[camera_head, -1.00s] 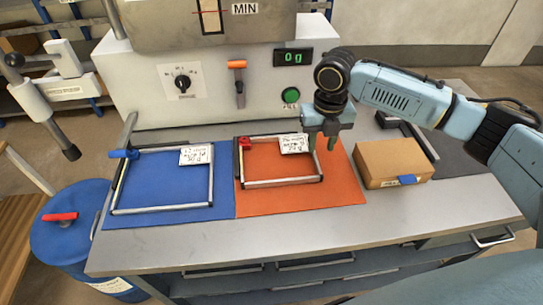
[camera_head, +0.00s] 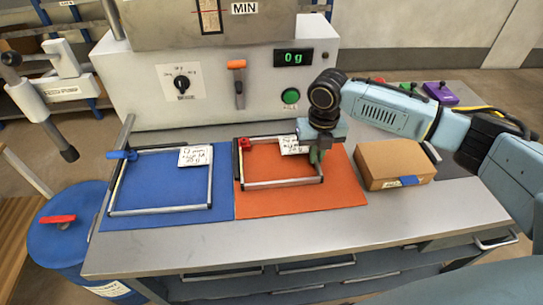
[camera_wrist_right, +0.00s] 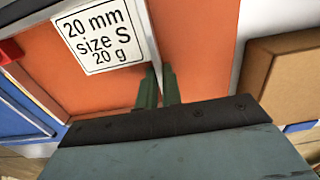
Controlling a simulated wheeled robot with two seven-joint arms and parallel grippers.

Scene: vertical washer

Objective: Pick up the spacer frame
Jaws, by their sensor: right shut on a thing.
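A grey metal spacer frame (camera_head: 284,183) with a red corner piece (camera_head: 244,143) and a white label (camera_head: 291,144) lies on the orange mat (camera_head: 300,198). In the right wrist view the label (camera_wrist_right: 98,38) reads 20 mm, size S, 20 g. My right gripper (camera_head: 316,156) is down at the frame's right side bar. Its two green fingers (camera_wrist_right: 159,88) are shut on that bar, which shows as a thin strip between them. A second spacer frame (camera_head: 160,209), with a blue corner piece (camera_head: 122,155) and its own label, lies on the blue mat (camera_head: 195,216). My left gripper is not in view.
A cardboard box (camera_head: 394,160) stands close to the right of the orange mat. A machine with a 0 g display (camera_head: 293,58) and a green button (camera_head: 291,96) rises behind. The bench's front strip (camera_head: 300,232) is clear. A blue barrel (camera_head: 68,235) stands at the left.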

